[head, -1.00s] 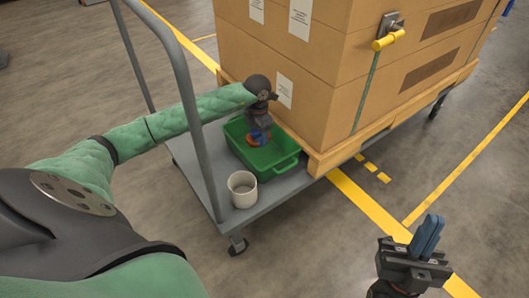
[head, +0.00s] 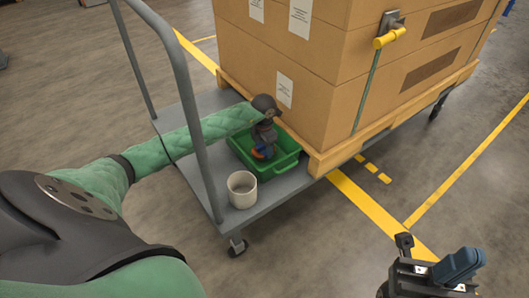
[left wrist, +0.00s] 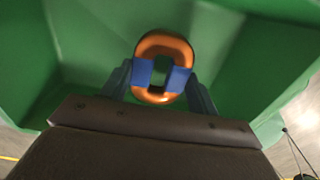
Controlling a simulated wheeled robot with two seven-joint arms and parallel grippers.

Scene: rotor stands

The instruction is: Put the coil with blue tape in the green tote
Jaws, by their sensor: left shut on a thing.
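The coil with blue tape (left wrist: 165,50) is an orange oval ring with a blue band on each side. In the left wrist view it sits between the two fingers of my left gripper (left wrist: 162,82), which is shut on it. In the head view, my left gripper (head: 263,146) points down inside the green tote (head: 286,170), and a bit of the coil (head: 258,154) shows low in it. I cannot tell whether the coil touches the tote's floor. My right gripper (head: 440,262) is at the lower right, far from the tote; its jaw gap is unclear.
The tote stands on a grey cart (head: 215,201), beside large cardboard boxes (head: 290,60) on a wooden pallet (head: 345,153). A pale cup (head: 242,190) stands just in front of the tote. The cart's upright handle (head: 191,95) is close to my left arm.

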